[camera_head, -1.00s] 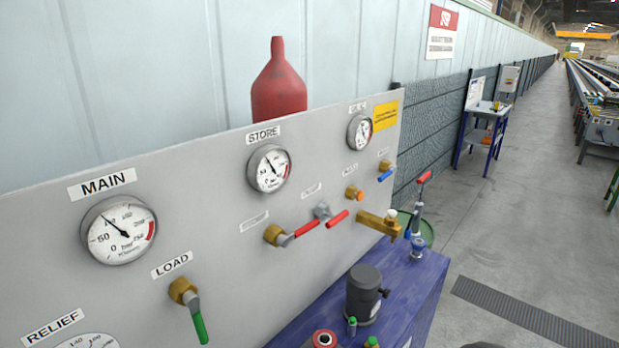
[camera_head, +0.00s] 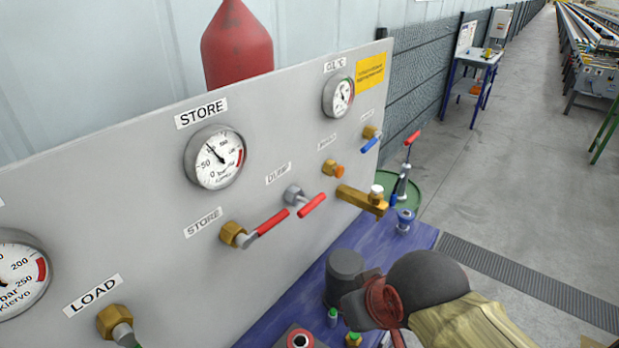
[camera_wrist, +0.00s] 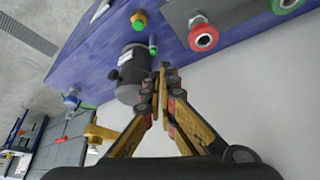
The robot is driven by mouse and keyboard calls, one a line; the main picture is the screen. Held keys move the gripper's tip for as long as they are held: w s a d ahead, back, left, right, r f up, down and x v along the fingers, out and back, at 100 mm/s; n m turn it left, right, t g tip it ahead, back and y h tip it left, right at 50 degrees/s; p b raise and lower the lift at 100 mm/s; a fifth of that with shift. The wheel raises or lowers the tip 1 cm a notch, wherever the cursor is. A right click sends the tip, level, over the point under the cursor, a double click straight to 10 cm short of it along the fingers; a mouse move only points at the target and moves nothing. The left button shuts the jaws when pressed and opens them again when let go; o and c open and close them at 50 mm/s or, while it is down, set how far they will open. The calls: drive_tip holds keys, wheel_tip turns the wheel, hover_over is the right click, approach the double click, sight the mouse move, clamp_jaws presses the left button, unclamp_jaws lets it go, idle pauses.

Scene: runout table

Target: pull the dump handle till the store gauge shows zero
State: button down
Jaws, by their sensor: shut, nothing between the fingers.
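The dump valve (camera_head: 294,194) is on the grey panel under the DUMP label, with a red lever handle (camera_head: 312,205) pointing up and right. The store gauge (camera_head: 216,157) is to its upper left; its needle points up-left, a little past 50, clearly off zero. The store valve (camera_head: 234,234), with a similar red lever (camera_head: 271,222), is just left of the dump valve. My gripper (camera_wrist: 162,72) is shut and empty in the wrist view, over the blue bench. In the head view my arm is at lower right, apart from the dump handle; the fingertips are unclear there.
A dark cylinder (camera_head: 345,275) stands on the blue bench (camera_head: 268,325) below the panel, close to my gripper. A brass block (camera_head: 360,200) juts out right of the dump handle. The load valve (camera_head: 115,322) is at lower left.

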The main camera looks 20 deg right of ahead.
drive_tip(key=w+r+n+g+y+p, duration=0.1)
drive_tip(key=w+r+n+p, duration=0.2)
drive_tip(key=w+r+p, duration=0.95)
drive_tip(key=n+g+y+p, duration=0.1)
drive_tip(key=n+p, duration=0.3)
drive_tip(key=p, duration=1.4)
approach(303, 200)
drive_tip(key=w+d+r, duration=0.2)
drive_tip(key=shift+w+d+r, duration=0.3)
drive_tip(key=shift+r, duration=0.05)
drive_tip(key=p+x, duration=0.1)
drive_tip(key=x, duration=0.9)
drive_tip(key=shift+s+a, duration=0.15)
